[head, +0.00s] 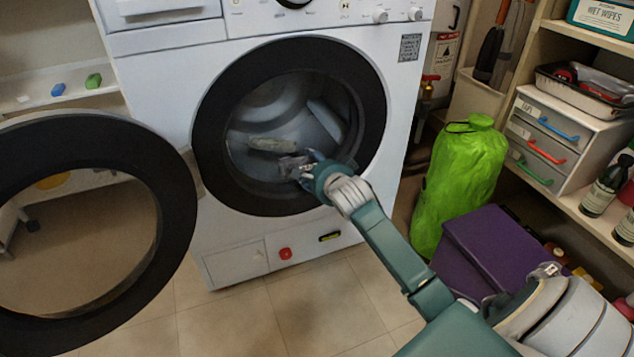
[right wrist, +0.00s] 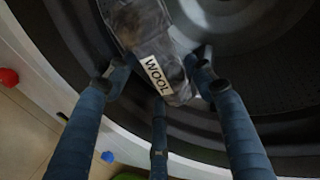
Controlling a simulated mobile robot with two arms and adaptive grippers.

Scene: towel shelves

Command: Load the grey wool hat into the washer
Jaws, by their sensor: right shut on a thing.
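The grey wool hat (right wrist: 150,40) shows in the right wrist view with a white label reading WOOL. In the head view the hat (head: 291,165) is a small dark grey shape at the washer opening. My right gripper (head: 300,170) is at the mouth of the drum, shut on the hat; its fingers (right wrist: 158,78) show on both sides of it in the right wrist view. The white washer (head: 225,230) has its round door (head: 178,200) swung open to the left. A pale greenish item (head: 272,145) lies inside the drum. My left gripper is not in view.
A bright green bag (head: 460,175) and a purple box (head: 500,250) stand right of the washer. Shelves (head: 590,55) with drawers and bottles are at the far right. The open door fills the left side. Floor in front of the washer is clear.

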